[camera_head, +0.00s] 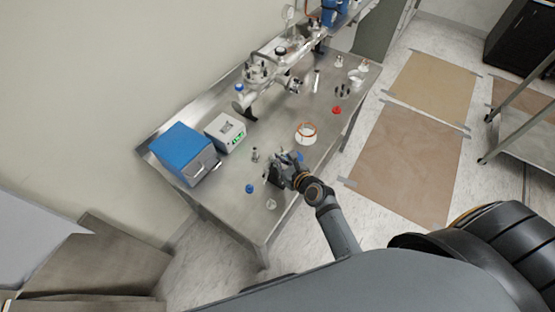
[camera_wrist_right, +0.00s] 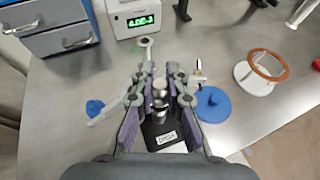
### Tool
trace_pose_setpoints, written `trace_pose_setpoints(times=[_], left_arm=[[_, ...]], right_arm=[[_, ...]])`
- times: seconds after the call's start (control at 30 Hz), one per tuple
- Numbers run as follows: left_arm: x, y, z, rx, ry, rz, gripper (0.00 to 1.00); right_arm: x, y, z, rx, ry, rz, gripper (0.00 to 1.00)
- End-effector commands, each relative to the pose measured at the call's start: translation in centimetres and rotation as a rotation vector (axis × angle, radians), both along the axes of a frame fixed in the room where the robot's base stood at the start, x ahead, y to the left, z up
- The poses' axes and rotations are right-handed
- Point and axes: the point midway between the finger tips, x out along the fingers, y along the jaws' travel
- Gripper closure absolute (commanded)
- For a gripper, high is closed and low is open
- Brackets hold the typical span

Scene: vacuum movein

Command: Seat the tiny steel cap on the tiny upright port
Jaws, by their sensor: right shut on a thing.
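My right gripper (camera_head: 285,165) is over the near part of the steel table. In the wrist view its fingers (camera_wrist_right: 160,85) are shut on a small shiny steel cap (camera_wrist_right: 159,86). Just below the cap, between the fingers, is a steel upright port (camera_wrist_right: 158,112) on a dark block with a white label (camera_wrist_right: 166,137). The fingers hide much of both parts. I cannot tell whether the cap touches the port or is level on it. My left gripper is not in view.
A blue disc (camera_wrist_right: 211,103) lies close to the right of the fingers, and a small blue piece (camera_wrist_right: 95,107) to the left. A white stand with an orange ring (camera_head: 306,132), a display box (camera_head: 225,132) and a blue box (camera_head: 184,150) stand on the steel table (camera_head: 225,195).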

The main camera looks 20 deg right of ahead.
Motion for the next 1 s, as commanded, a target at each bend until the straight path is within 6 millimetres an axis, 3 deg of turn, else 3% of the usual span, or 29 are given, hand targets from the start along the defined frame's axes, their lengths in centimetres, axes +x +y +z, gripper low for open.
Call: trace_pose_setpoints(times=[1.0], left_arm=[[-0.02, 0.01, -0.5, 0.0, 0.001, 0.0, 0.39]], right_arm=[[-0.1, 0.01, -0.95, -0.002, 0.004, 0.001, 1.0]])
